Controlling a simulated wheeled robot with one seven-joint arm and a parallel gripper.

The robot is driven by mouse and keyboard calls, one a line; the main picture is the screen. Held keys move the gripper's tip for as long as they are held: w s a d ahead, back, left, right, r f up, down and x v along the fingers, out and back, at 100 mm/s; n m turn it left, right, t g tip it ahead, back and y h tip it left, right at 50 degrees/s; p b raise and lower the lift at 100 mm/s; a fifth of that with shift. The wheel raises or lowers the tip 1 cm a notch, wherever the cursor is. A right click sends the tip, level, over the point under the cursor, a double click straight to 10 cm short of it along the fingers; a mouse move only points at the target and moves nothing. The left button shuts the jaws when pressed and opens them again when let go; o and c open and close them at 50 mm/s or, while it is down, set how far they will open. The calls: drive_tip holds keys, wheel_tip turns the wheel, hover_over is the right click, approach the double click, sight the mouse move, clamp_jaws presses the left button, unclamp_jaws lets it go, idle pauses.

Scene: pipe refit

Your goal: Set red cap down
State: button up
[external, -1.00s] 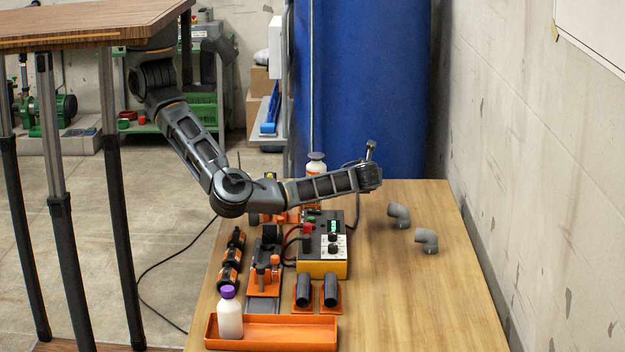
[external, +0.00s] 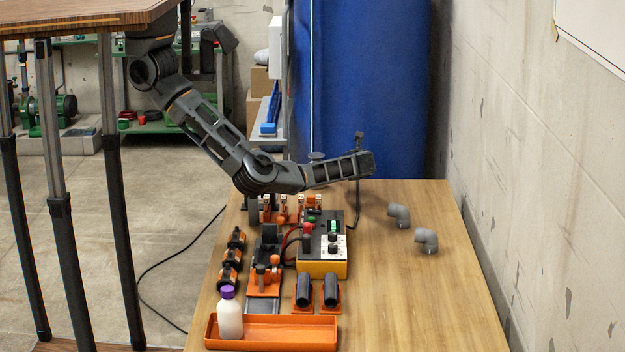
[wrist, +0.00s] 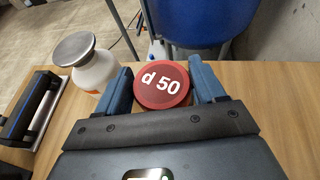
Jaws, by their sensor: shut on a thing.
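The red cap (wrist: 163,84), marked "d 50", shows in the wrist view between the two blue fingers of my gripper (wrist: 162,88). My gripper is shut on it, one finger at each side. The wooden table top lies beneath it, but I cannot tell whether the cap touches it. In the external view my arm (external: 340,170) reaches over the far part of the table (external: 400,290); the cap and fingers are hidden there.
A white bottle with a grey lid (wrist: 90,62) stands close left of the cap. Grey elbows (external: 399,215) are on the right side of the table. A control box (external: 322,245), orange tray (external: 290,332) and purple-capped bottle (external: 230,315) stand nearer. A blue barrel (external: 360,90) is behind.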

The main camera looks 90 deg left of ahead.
sight(348, 188)
drive_tip(key=shift+w+a+f, duration=0.15)
drive_tip(key=shift+a+f, duration=0.3)
drive_tip(key=shift+a, duration=0.35)
drive_tip(key=shift+a+f, duration=0.1)
drive_tip(key=shift+f, duration=1.95)
drive_tip(key=shift+f, duration=0.15)
drive_tip(key=o, duration=1)
drive_tip(key=shift+r, duration=0.25)
drive_tip(key=b+v, duration=0.1)
drive_tip(key=v, duration=1.1)
drive_tip(key=shift+f, duration=0.1)
